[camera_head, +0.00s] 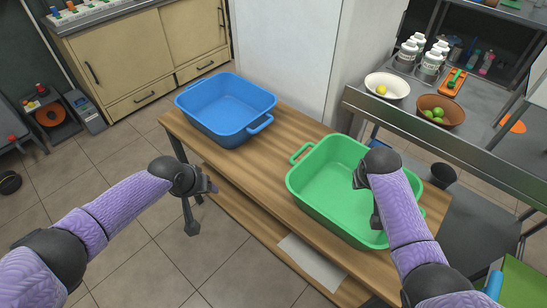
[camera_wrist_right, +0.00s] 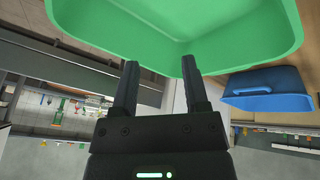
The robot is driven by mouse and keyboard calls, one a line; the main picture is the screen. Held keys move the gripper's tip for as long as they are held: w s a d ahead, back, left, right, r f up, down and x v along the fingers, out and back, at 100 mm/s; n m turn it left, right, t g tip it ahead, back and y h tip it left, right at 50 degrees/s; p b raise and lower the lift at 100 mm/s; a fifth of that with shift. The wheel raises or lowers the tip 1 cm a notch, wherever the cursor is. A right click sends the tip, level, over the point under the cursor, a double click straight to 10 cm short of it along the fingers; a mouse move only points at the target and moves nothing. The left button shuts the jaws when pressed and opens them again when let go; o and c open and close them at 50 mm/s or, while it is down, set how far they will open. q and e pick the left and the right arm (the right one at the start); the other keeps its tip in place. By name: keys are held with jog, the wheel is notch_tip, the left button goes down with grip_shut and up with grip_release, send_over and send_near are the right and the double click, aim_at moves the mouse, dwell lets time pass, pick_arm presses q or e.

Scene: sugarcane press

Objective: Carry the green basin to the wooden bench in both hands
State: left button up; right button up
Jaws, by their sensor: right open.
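The green basin (camera_head: 320,190) stands upright and looks empty on the wooden bench (camera_head: 262,182), towards its right end. Its left handle (camera_head: 301,153) is clear; my right arm partly covers its right side. My right gripper (camera_head: 374,212) is over that side in the head view. In the right wrist view its two fingers (camera_wrist_right: 159,66) are apart, overlapping the edge of the green basin (camera_wrist_right: 190,28); I cannot tell whether they touch it. My left gripper (camera_head: 203,207) has its fingers spread, empty, in front of the bench's left part, away from the green basin.
A blue basin (camera_head: 225,106) stands on the bench's far left end and shows in the wrist view (camera_wrist_right: 266,88). A metal counter (camera_head: 420,128) with bowls and bottles borders the right. A pale sheet (camera_head: 312,262) lies on the lower shelf. Floor at left front is clear.

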jog(key=v, duration=1.1)
jog(key=shift+d+r, duration=0.2)
jog(key=shift+d, duration=0.15)
jog(key=shift+w, duration=0.1)
jog(key=p+v, duration=0.7)
jog(key=p, duration=0.3)
jog(key=shift+r+p, duration=0.2)
jog(key=shift+p, duration=0.2)
jog(key=shift+a, duration=0.1)
notch_tip(320, 180, up, 6)
jog(key=p, duration=0.8)
